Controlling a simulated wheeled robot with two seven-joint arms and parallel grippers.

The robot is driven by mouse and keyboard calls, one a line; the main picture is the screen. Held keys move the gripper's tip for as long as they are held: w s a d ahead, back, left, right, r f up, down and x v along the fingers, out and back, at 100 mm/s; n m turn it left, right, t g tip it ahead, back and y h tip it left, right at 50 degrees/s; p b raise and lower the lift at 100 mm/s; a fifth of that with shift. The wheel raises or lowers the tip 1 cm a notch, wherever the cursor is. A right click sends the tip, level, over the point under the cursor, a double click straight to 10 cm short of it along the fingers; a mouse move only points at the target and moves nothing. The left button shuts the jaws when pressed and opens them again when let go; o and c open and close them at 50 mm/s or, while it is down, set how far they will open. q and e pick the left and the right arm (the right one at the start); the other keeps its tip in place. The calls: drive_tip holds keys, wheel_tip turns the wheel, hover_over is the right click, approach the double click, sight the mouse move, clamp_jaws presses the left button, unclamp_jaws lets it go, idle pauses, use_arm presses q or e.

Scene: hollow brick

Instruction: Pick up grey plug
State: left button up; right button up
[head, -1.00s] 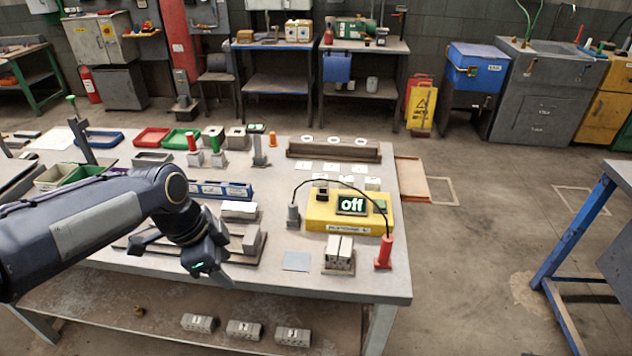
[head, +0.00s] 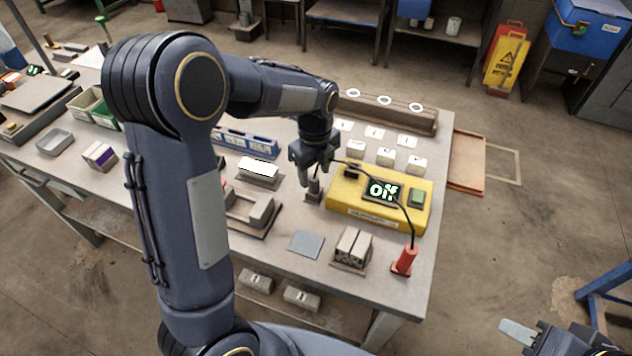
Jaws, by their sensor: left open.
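The grey plug (head: 314,189) stands upright in its small dark base on the table, left of the yellow box. The black cable arches from it over the box to the red plug (head: 404,261) at the table's front right. My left gripper (head: 314,177) is directly above the grey plug, pointing down, open, with its fingers at or just above the plug's top. The gripper hides part of the plug top, and I cannot tell whether they touch. My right gripper (head: 530,336) is at the bottom right, away from the table and partly cut off by the frame; its opening is unclear.
The yellow box (head: 380,213) with an "off" display is close on the right. A white-topped block (head: 259,170) and a blue rack (head: 246,143) are left of the plug. A grey flat square (head: 307,244) and a twin grey block (head: 352,247) lie in front.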

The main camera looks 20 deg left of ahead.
sight(314, 177)
use_arm(q)
wheel_tip(314, 177, down, 4)
drive_tip(key=shift+s+r, duration=0.1)
drive_tip(key=shift+r, duration=0.15)
drive_tip(key=shift+c, duration=0.2)
drive_tip(key=c, duration=1)
drive_tip(key=shift+r, duration=0.15)
drive_tip(key=shift+c, duration=0.2)
